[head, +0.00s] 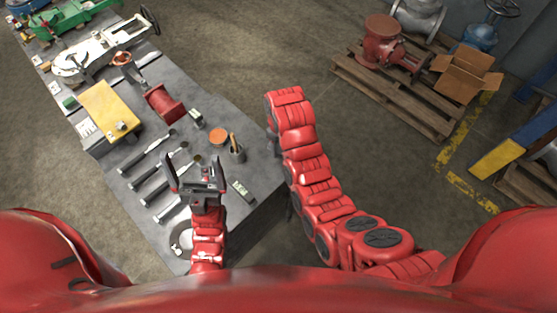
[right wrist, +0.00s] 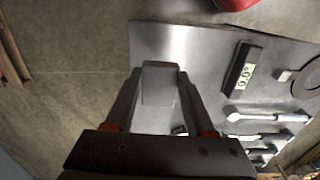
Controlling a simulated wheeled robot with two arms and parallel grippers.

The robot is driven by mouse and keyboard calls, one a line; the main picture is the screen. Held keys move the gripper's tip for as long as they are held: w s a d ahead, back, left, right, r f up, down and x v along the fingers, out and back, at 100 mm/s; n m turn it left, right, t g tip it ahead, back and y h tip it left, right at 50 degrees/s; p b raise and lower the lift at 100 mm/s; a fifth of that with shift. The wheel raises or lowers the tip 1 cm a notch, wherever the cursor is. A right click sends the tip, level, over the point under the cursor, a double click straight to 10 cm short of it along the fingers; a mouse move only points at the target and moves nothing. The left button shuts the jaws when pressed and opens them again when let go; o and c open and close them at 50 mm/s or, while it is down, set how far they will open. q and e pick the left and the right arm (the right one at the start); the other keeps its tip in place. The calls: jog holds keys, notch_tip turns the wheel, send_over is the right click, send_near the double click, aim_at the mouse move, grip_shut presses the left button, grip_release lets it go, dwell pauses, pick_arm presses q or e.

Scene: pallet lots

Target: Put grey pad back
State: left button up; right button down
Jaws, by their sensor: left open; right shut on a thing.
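A small grey pad (right wrist: 160,84) is between the fingers of my right gripper (right wrist: 160,90) in the right wrist view. That gripper is shut on it, and the near corner of the grey workbench (right wrist: 165,45) shows behind it. I cannot tell whether the pad touches the bench. In the head view my right arm hides its gripper and the pad. My left gripper (head: 196,168) is open and empty over the front part of the workbench (head: 262,150), near the row of wrench-like tools (head: 150,170).
A dark digital gauge (right wrist: 243,66) lies beside the pad. A pallet (head: 400,95) with valves stands across open floor.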

aim_at(279, 166)
jog(key=shift+s+a+f+b, duration=0.15)
jog(key=shift+f+b, duration=0.15)
jog(key=shift+f, duration=0.3)
jog(key=shift+s+a+f+b, duration=0.1)
jog(key=shift+f+b, duration=0.15)
jog(key=shift+f, duration=0.3)
jog(key=f+p, duration=0.1)
jog(key=f, duration=0.2)
jog(key=shift+w+f+p, duration=0.2)
jog(key=shift+f+p, duration=0.05)
jog(key=shift+p, duration=0.15)
jog(key=shift+f, duration=0.85)
jog(key=shift+f+p, duration=0.5)
jog(key=shift+f, duration=0.35)
jog(key=shift+d+f, duration=0.1)
jog(key=shift+f, duration=0.1)
